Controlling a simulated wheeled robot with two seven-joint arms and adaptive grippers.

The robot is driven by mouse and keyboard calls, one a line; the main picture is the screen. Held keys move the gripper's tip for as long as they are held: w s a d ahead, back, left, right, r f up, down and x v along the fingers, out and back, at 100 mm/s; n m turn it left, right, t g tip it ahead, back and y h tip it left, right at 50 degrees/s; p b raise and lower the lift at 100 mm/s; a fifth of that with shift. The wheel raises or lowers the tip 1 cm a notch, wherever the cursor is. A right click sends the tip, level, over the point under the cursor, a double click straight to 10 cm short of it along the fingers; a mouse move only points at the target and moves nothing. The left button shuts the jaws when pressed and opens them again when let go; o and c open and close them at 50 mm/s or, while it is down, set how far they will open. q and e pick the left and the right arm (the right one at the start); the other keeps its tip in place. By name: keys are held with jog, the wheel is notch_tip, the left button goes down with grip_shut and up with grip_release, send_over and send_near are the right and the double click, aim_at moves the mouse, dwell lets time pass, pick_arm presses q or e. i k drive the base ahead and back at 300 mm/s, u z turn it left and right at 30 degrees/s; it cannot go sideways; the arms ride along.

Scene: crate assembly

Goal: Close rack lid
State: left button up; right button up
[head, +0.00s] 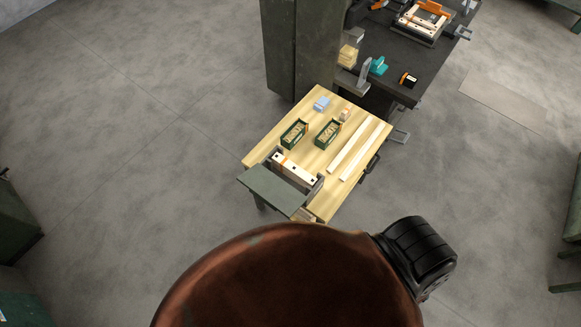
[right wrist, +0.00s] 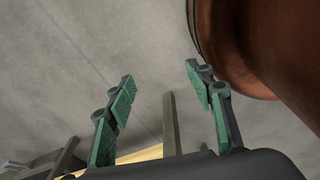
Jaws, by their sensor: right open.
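The rack (head: 317,186) stands at the near left corner of the wooden table and holds a pale slotted wooden piece (head: 295,169). Its lid appears to be the flat grey-green panel (head: 270,190), which is open and sticks out past the table edge towards me. My right gripper (right wrist: 159,74) is open and empty in the right wrist view, with green pads on both fingers. A grey post (right wrist: 171,125) and part of a pale wooden surface show beyond it. The head view shows neither gripper, so I cannot tell their exact distance from the lid.
The wooden table (head: 262,150) also holds two green boxes (head: 294,134) (head: 327,134), two long pale strips (head: 357,150) and a light blue item (head: 321,104). A dark green cabinet (head: 302,50) and dark workbench (head: 420,75) stand behind. Floor left of the table is clear.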

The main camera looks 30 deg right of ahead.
aim_at(274, 191)
jog(key=z, duration=0.55)
jog(key=k, duration=1.3)
jog(key=z, duration=0.2)
jog(key=i, duration=0.8)
jog(key=z, duration=0.25)
